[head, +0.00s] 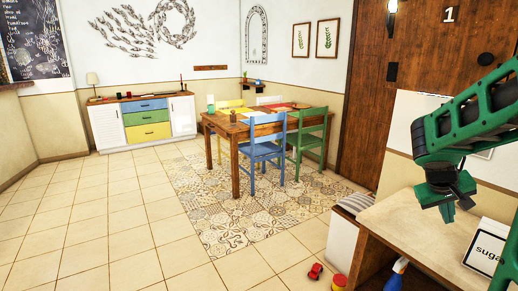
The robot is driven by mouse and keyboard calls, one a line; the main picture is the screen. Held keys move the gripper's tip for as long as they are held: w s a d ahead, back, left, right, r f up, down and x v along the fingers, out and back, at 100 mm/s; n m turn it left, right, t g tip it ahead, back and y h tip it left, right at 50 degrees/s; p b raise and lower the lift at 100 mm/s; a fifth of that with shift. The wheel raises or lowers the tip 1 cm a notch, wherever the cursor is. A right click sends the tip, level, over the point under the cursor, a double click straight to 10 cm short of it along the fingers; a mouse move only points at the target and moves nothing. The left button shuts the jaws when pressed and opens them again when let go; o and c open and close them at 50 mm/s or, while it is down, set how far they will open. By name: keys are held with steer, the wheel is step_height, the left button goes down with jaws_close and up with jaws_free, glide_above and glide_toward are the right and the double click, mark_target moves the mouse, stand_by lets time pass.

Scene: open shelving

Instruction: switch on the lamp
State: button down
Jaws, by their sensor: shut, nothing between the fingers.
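A small table lamp (92,79) with a pale shade stands on the left end of the sideboard (145,97) at the far wall. It is too small to tell whether it is lit. My gripper (448,212) is at the right, pointing down in front of the wooden counter, far across the room from the lamp. Its fingers are together and hold nothing.
A wooden table (232,130) with a blue chair (262,150) and a green chair (312,135) stands mid-room. A red toy car (315,271) lies on the floor. The left floor is clear.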

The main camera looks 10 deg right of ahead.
steer(key=s+a+f+m+g+y, duration=0.1)
steer(key=s+a+y, duration=0.6)
steer(key=s+a, duration=1.2)
steer(key=shift+s+a+f+m+g, duration=0.2)
steer(key=shift+s+f+m+g, duration=0.25)
steer(key=shift+s+m, duration=0.5)
steer(key=shift+w+f, duration=0.3)
steer(key=shift+w, duration=0.3)
steer(key=shift+d, duration=0.1)
